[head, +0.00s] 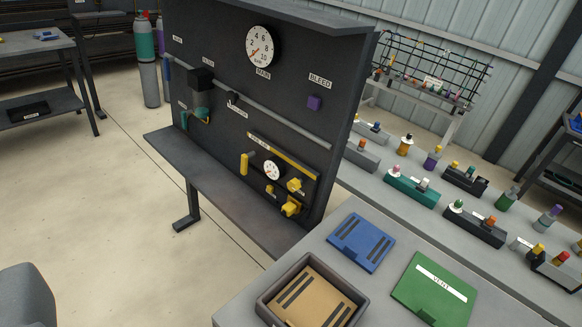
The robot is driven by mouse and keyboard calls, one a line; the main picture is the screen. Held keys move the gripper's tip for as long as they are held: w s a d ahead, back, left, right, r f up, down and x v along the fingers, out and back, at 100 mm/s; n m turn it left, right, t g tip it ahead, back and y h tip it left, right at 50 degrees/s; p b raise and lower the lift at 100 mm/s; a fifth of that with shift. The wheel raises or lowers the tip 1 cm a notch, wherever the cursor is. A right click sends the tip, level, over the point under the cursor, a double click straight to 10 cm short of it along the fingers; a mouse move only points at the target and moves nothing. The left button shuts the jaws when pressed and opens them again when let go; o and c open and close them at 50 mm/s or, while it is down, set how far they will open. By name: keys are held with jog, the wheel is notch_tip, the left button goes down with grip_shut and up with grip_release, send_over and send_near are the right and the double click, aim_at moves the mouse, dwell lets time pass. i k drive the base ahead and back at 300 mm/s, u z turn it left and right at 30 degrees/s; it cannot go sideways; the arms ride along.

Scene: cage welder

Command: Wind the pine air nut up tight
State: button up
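I cannot tell for sure which part is the pine air nut. On the long grey bench at right, a green-topped fitting (508,197) stands upright by itself. A dark block (473,229) nearby carries a small green-topped fitting (458,206) and an orange one. A teal block (411,190) carries a pink-topped and a pale fitting. Whether any nut is loose or tight is too small to see. My gripper is not in view.
A dark gauge panel (225,150) with a shelf (215,185) stands at centre left. In front are a brown tray (268,298), a blue plate (361,241) and a green VENT plate (433,290). Gas cylinders (146,60) stand behind.

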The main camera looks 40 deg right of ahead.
aim_at(293, 184)
jog(key=z, duration=0.45)
jog(key=i, duration=0.95)
jog(key=z, duration=0.65)
jog(key=k, duration=0.9)
jog(key=z, duration=0.15)
jog(key=i, duration=0.95)
jog(key=u, duration=0.1)
